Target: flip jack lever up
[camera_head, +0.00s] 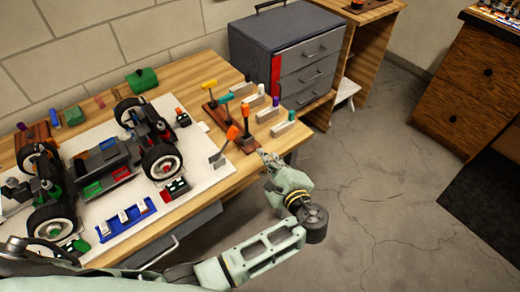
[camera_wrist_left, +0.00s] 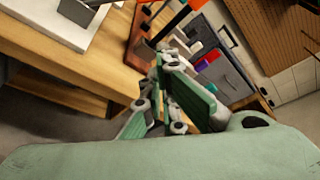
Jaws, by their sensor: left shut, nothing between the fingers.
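A grey bracket-like piece (camera_head: 217,158), which may be the jack lever, stands at the right corner of the white board. It tilts up toward an orange end (camera_head: 232,132), though I cannot tell whether they are one part. A grey piece (camera_wrist_left: 72,10) also stands on the board in the left wrist view. My left gripper (camera_head: 268,157) is shut and empty, just off the table's right edge, to the right of the bracket and apart from it. Its fingers show in the left wrist view (camera_wrist_left: 162,75). My right gripper is out of view.
An RC car (camera_head: 110,165) sits on the white board (camera_head: 200,185). A wooden tool rack (camera_head: 240,142) with upright coloured handles and several light blocks (camera_head: 283,129) line the table's right end. A grey drawer cabinet (camera_head: 280,55) stands behind.

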